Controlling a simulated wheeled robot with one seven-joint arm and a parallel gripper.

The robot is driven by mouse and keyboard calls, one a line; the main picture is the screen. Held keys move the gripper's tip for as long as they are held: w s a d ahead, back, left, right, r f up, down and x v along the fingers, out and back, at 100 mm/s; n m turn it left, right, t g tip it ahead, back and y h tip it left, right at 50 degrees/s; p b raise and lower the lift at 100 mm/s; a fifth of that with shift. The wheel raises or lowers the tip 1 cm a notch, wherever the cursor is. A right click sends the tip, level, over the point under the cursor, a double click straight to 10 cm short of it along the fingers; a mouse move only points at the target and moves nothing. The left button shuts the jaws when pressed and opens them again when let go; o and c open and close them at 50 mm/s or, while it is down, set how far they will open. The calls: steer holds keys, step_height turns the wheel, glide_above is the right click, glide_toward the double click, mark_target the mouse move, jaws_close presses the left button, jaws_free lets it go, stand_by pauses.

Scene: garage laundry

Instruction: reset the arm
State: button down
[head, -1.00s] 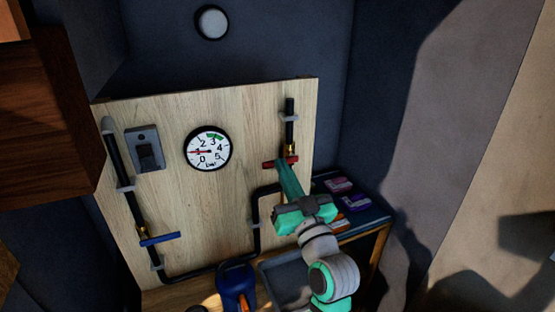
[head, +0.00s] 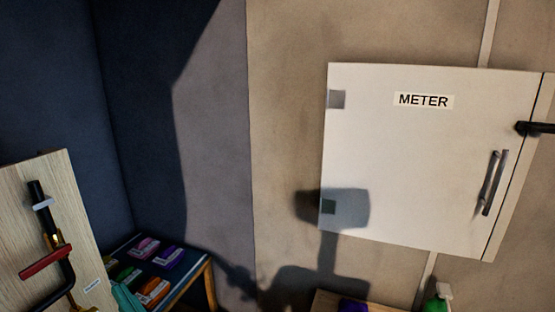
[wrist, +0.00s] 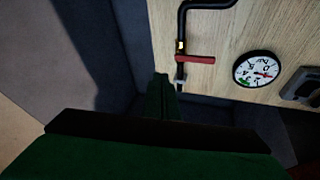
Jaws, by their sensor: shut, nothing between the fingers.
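My gripper (wrist: 162,88) shows in the wrist view with its green fingers together, shut and empty. In the wrist view the fingertips appear just beside the red valve handle (wrist: 195,58) on a black pipe. I cannot tell whether they touch it. The red handle also shows at the left of the head view (head: 45,261).
The wooden board (head: 45,195) carries the pipe; its dial gauge (wrist: 257,68) shows in the wrist view. Several coloured packs (head: 152,290) lie on a shelf beside the board. A closed white METER cabinet (head: 420,160) hangs at right. A green spray bottle (head: 437,298) stands below it.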

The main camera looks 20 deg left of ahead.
steer(key=w+d+f+m+t+h, duration=0.1)
steer(key=d+f+m+t+h, duration=0.4)
steer(key=d+f, duration=0.75)
steer(key=w+d+f+m+t+h, duration=0.1)
steer(key=d+f+m+t+h, duration=0.5)
steer(key=d+f, duration=0.6)
steer(key=s+d+f+g+h, duration=0.1)
steer(key=s+d+h, duration=0.3)
steer(key=s+d, duration=0.5)
steer(key=s+d+f+g+h, duration=0.2)
steer(key=s+d+f+h, duration=0.2)
steer(key=s+d, duration=0.6)
steer(key=shift+s+h, duration=0.6)
steer(key=shift+s, duration=0.4)
steer(key=shift+w, duration=0.15)
